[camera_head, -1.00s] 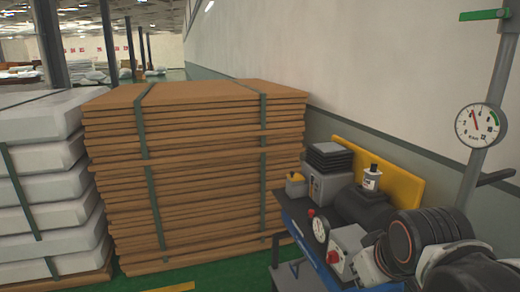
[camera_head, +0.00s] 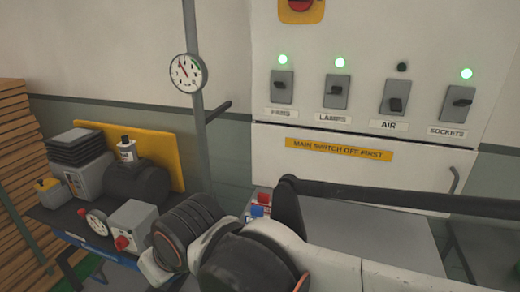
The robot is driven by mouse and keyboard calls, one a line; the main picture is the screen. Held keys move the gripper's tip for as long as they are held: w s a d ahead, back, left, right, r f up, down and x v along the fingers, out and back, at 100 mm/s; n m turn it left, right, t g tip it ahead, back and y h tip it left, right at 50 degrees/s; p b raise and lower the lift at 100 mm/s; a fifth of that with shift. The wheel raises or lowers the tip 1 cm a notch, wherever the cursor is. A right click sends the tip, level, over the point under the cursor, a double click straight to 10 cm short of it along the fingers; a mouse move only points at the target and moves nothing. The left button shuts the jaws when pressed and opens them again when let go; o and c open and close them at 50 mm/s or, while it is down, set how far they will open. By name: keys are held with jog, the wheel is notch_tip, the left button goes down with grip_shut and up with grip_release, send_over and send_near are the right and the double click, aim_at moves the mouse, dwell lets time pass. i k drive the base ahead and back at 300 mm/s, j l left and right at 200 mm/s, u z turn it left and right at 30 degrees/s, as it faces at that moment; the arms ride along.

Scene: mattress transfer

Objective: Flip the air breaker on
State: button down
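The air breaker (camera_head: 395,98) is a grey switch on the white electrical panel (camera_head: 425,35), third from the left above the label AIR (camera_head: 388,125). Its dark toggle sits low, and the lamp (camera_head: 403,67) above it is dark. My arm crosses the lower part of the picture, below the panel. My gripper's fingers cannot be seen.
A yellow label (camera_head: 338,149) reads MAIN SWITCH OFF FIRST. A red knob on a yellow plate (camera_head: 300,8) is at the top edge. A compressor bench (camera_head: 50,222) and gauge (camera_head: 187,73) on a pipe stand left. A grey surface (camera_head: 375,232) lies under the panel.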

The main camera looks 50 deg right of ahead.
aim_at(395, 104)
jog(key=z, duration=2.4)
jog(key=k+j, duration=0.55)
jog(key=j, duration=0.15)
jog(key=j+z, duration=0.05)
